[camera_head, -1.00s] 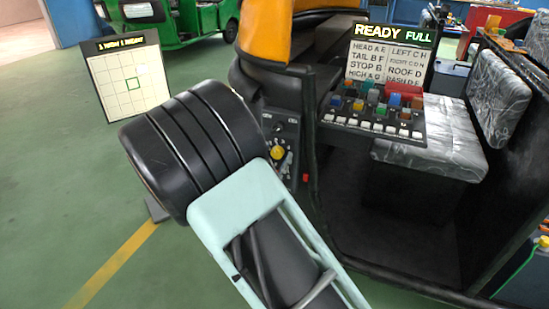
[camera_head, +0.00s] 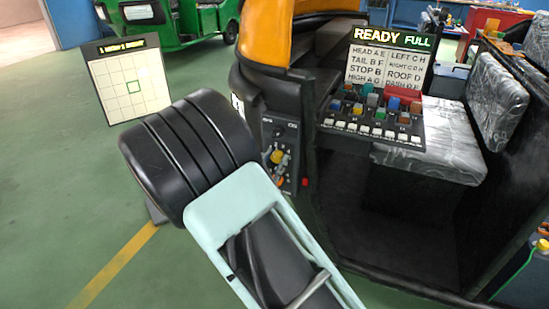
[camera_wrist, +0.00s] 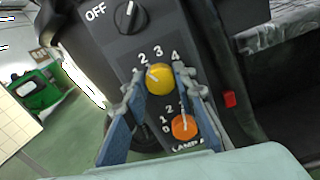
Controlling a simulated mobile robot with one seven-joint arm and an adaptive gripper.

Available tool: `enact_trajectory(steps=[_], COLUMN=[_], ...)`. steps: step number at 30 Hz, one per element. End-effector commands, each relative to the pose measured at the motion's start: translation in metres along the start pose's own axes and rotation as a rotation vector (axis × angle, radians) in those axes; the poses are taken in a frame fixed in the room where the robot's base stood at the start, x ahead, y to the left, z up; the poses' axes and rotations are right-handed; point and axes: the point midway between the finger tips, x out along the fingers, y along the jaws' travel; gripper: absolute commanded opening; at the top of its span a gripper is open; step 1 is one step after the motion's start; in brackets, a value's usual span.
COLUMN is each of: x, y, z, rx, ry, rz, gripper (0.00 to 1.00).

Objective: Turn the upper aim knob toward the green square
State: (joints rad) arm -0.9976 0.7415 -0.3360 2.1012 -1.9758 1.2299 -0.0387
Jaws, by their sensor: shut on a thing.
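The yellow knob (camera_wrist: 158,79) sits on a dark panel with the numbers 2, 3 and 4 around it. My gripper (camera_wrist: 160,75) is shut on it, with one blue finger on each side. The yellow knob also shows small in the head view (camera_head: 276,157). An orange knob (camera_wrist: 184,127) marked LAMP is below it, partly between the fingers. The green square (camera_head: 134,87) is an outlined cell on the white grid board (camera_head: 110,100) at the left.
A black knob (camera_wrist: 130,17) marked OFF is higher on the panel. A red button (camera_wrist: 230,99) is to the right. Green floor lies open at left.

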Motion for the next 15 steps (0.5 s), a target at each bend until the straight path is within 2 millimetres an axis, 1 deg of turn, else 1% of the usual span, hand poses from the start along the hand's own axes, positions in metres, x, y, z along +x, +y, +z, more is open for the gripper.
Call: enact_trajectory(steps=[1,3,15], x=[-0.0002,-0.0003,-0.0005], y=[0.0003,0.0005,0.001], z=[0.0035,0.0044,0.0039], rx=[-0.03,-0.077,-0.391], ry=[0.001,0.001,0.003], rz=[-0.001,-0.001,0.0], gripper=[0.01,0.01,0.01])
